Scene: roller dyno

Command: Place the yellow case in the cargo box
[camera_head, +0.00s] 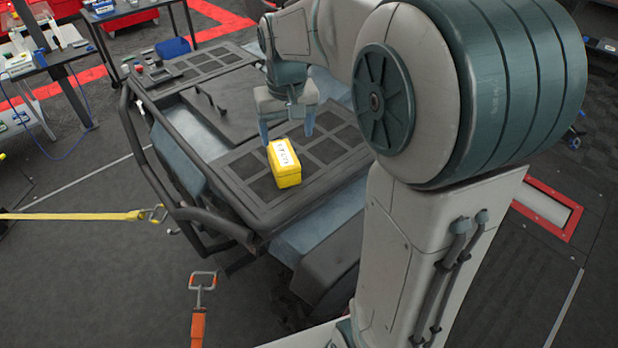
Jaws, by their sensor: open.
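The yellow case (286,177) has a white label with dark marks on its top. It rests on the dark, grid-panelled deck of a vehicle (243,186), near the deck's front edge. My gripper (286,129) points down, with its two blue fingertips apart. It is open and empty, above and just behind the case in the picture; its exact height over the case is hard to judge. No separate cargo box stands out; the vehicle's top has a lower dark middle section with a handle (208,101), which may be part of it.
A tubular bar (150,150) runs along the vehicle's left side. A blue bin (173,48) and work tables stand behind. My arm hides the vehicle's right side.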

